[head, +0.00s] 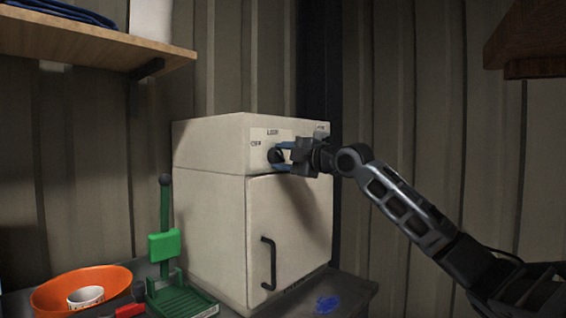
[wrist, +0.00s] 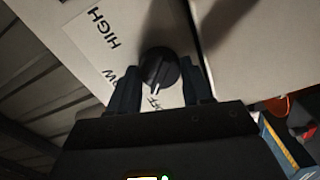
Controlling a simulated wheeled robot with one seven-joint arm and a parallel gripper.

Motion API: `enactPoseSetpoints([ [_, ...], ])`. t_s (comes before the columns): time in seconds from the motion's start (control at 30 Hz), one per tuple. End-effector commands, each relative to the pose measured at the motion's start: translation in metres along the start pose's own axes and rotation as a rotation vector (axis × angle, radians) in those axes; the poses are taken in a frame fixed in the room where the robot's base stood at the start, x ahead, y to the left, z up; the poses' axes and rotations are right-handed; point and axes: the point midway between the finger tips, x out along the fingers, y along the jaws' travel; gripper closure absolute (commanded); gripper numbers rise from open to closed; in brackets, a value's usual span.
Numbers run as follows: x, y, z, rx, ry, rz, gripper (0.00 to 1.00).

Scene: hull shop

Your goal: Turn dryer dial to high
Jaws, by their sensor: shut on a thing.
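The dryer (head: 215,215) is a cream cabinet with a closed front door. Its black round dial (head: 275,155) sits on the upper front panel, with labels OFF, LOW and HIGH around it. My gripper (head: 281,156) reaches in from the right and is shut on the dial, a blue finger above and below it. In the wrist view, the dial (wrist: 160,72) stands between the dark fingers of my gripper (wrist: 160,88). Its white mark points down in that picture, toward the OFF label. HIGH reads at the upper left, and LOW is partly hidden by a finger.
A black door handle (head: 268,263) sits below the dial. A green stand (head: 165,246), an orange bowl (head: 50,296) and a white cup (head: 86,296) are at the lower left. A wooden shelf (head: 90,42) is above left. A blue patch (head: 327,304) is on the bench in front.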

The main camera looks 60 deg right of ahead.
Motion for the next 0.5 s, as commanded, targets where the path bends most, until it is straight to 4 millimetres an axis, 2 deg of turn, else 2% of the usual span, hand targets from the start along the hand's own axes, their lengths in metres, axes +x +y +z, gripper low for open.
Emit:
enactPoseSetpoints([
  [0.03, 0.0008, -0.0048, 0.0003, 0.046, 0.002, -0.001, 0.81],
  [0.5, 0.0014, -0.0032, -0.0006, 0.493, 0.001, -0.004, 0.81],
])
